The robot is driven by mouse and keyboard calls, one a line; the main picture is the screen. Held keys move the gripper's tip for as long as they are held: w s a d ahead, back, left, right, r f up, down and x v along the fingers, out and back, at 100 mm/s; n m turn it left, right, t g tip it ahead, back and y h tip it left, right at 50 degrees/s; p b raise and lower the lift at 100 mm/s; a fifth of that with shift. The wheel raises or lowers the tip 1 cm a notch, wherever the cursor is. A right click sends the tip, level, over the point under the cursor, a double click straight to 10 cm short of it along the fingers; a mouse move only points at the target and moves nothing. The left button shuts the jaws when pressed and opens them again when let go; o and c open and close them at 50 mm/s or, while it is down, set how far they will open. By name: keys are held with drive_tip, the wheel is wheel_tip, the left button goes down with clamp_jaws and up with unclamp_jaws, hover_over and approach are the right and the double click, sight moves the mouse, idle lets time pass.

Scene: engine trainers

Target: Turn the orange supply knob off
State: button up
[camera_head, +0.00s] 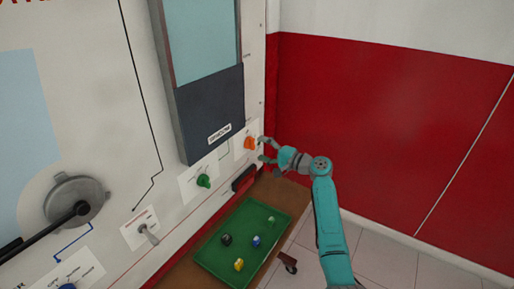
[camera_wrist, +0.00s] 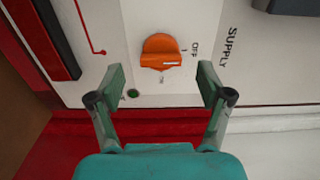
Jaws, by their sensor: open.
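The orange supply knob (camera_head: 249,143) is on the white panel, to the right of a green knob. In the wrist view the orange knob (camera_wrist: 160,52) is near the top centre. Its ridge lies crosswise in the picture, with a short white mark on the right half. An "OFF" label (camera_wrist: 195,47) is to its right, and a small, unclear mark is below it. The word "SUPPLY" is farther right. My gripper (camera_wrist: 161,82) is open and empty, with its fingertips either side of and below the knob, apart from it. In the head view my gripper (camera_head: 262,150) is just right of the knob.
A green knob (camera_head: 204,181), a grey toggle lever (camera_head: 148,234) and a dark box (camera_head: 211,110) are on the panel. A green tray (camera_head: 215,262) with several small items is below. A red wall (camera_head: 390,130) is at right.

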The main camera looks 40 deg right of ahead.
drive_tip(key=v, duration=0.8)
drive_tip(key=shift+s, duration=0.4)
drive_tip(key=shift+d, duration=0.15)
